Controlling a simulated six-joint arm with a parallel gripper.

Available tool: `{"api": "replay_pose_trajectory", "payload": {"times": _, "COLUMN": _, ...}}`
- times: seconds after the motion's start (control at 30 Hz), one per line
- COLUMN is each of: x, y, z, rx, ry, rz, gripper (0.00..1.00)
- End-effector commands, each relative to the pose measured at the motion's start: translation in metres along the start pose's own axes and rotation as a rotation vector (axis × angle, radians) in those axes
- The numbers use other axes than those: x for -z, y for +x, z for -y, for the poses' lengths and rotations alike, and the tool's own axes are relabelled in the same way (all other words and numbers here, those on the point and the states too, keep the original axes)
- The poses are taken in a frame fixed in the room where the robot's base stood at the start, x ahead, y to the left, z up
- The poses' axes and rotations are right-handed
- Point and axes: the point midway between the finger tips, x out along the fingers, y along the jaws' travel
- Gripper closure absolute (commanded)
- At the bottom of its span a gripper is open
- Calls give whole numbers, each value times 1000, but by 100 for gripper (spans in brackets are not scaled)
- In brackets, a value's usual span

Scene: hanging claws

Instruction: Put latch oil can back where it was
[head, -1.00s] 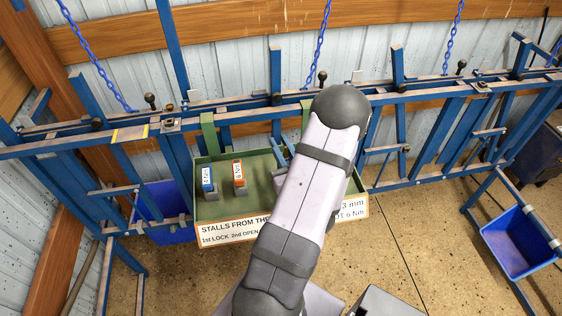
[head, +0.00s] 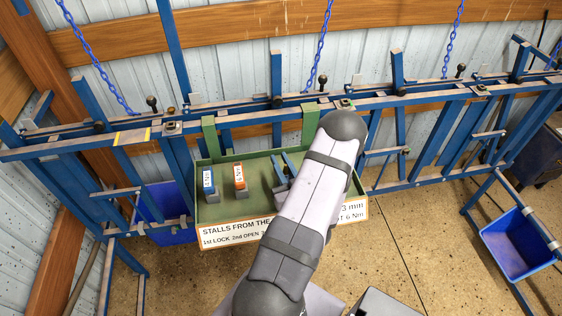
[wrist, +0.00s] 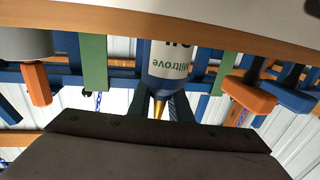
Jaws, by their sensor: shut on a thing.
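The latch oil can (wrist: 168,68) shows in the wrist view as a white and dark blue body lettered "Miltrove", upside down in the picture, with a golden nozzle pointing down there. My gripper (wrist: 160,108) shows as dark fingers on either side of the nozzle, shut on the can. In the head view my arm hides both gripper and can. The green tray (head: 210,212) hangs on the blue rail, its right part behind my arm. I cannot tell whether the can touches the tray.
A blue tool (head: 208,182) and an orange tool (head: 239,178) stand in the tray's left half. Dark blue bars (head: 284,166) stand close to my arm. Blue rails (head: 440,95) run behind. A blue bin (head: 519,243) hangs at right.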

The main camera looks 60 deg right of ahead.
Motion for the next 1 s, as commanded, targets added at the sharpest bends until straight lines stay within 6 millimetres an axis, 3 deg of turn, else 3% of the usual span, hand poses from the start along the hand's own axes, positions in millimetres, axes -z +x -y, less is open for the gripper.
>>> {"api": "replay_pose_trajectory", "payload": {"times": 0.43, "x": -5, "y": 0, "z": 0, "rx": 0, "ry": 0, "rz": -2, "gripper": 100}}
{"api": "replay_pose_trajectory", "payload": {"times": 0.47, "x": -4, "y": 0, "z": 0, "rx": 0, "ry": 0, "rz": -1, "gripper": 77}}
{"api": "replay_pose_trajectory", "payload": {"times": 0.53, "x": -4, "y": 0, "z": 0, "rx": 0, "ry": 0, "rz": 0, "gripper": 63}}
{"api": "replay_pose_trajectory", "payload": {"times": 1.0, "x": -2, "y": -2, "z": -1, "rx": -2, "ry": 1, "rz": 0, "gripper": 63}}
